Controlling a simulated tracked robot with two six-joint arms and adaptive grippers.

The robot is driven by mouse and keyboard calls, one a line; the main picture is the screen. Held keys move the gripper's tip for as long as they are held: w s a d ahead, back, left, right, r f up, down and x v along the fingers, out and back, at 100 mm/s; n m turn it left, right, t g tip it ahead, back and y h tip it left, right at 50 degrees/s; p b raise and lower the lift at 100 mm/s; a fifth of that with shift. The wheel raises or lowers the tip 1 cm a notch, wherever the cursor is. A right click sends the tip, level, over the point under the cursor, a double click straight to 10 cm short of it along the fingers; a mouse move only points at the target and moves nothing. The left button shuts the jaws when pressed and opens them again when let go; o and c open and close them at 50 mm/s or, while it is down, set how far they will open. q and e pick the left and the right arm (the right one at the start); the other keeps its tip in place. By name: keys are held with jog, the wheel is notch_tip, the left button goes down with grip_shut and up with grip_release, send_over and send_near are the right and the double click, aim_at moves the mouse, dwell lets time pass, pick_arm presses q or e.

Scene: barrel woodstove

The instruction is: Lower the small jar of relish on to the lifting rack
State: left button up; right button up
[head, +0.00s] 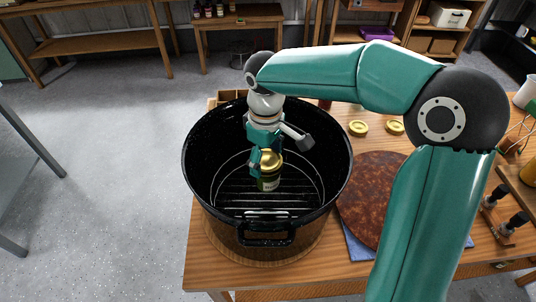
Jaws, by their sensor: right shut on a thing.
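The small jar of relish (268,180) has a gold lid and dark green contents with a pale label. It is upright inside the large black pot, at the height of the wire lifting rack (235,196) or just above it; I cannot tell whether it touches. My right gripper (267,163) reaches down into the pot from above and is shut on the jar near its lid. The black speckled pot (195,160) stands open on a round wooden board. My left gripper is not in view.
The wooden table (335,262) holds the pot. A round brown mat (370,190) lies to its right on a blue cloth. Two gold lids (358,128) lie behind it. Shelves stand at the back.

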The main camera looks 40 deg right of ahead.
jog(key=shift+f+b, duration=1.85)
jog(key=shift+f, duration=1)
jog(key=shift+f+b, duration=0.65)
jog(key=shift+f, duration=0.3)
jog(key=o, duration=1.6)
jog(key=shift+c, duration=0.2)
jog(key=shift+r, duration=0.1)
notch_tip(320, 180, up, 16)
jog(key=p, duration=1.3)
jog(key=shift+p, duration=0.3)
jog(key=shift+w, duration=0.1)
